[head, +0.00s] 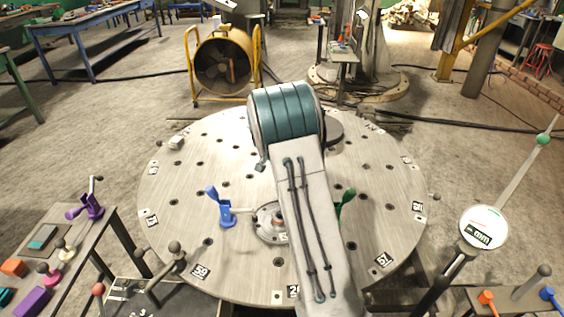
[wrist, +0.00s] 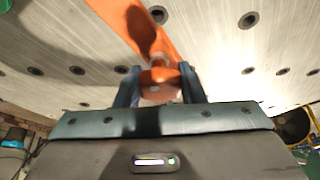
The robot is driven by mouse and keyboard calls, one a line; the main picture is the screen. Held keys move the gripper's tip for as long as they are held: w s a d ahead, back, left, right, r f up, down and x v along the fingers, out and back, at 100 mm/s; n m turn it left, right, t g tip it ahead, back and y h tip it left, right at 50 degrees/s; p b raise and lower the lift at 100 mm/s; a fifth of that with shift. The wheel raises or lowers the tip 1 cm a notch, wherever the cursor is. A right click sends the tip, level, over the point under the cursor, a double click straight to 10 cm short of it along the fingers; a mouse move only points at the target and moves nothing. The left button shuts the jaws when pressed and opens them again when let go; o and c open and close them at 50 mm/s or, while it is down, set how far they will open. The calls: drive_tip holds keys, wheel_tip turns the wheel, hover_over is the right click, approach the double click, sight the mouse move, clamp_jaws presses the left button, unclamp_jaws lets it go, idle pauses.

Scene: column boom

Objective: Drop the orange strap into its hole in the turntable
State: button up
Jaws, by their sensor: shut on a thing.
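The orange strap (wrist: 148,32) shows in the wrist view. It runs from the top edge down to my gripper (wrist: 160,84), whose dark blue fingers are shut on its near end. A pale round part sits by the gripped end. The turntable (head: 388,188) is a large round metal plate with many dark holes and numbered labels. It also fills the upper wrist view (wrist: 50,45) behind the strap. I cannot tell which hole is the strap's, or whether the strap touches the plate. In the head view my arm hides the gripper and strap.
A blue clamp (head: 224,208) and a green clamp (head: 347,203) stand on the turntable either side of my arm, with a round hub (head: 268,222) between. A side table with a purple clamp (head: 90,206) is left. A round dial (head: 483,228) is right.

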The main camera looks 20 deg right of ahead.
drive_tip(key=shift+w+f, duration=0.1)
drive_tip(key=shift+f, duration=0.65)
drive_tip(key=shift+b, duration=0.6)
idle(0.4)
drive_tip(key=shift+f, duration=0.15)
drive_tip(key=shift+f+b, duration=1.85)
drive_tip(key=shift+f, duration=0.3)
drive_tip(key=o, duration=0.7)
drive_tip(key=shift+o, duration=0.2)
drive_tip(key=shift+r, duration=0.15)
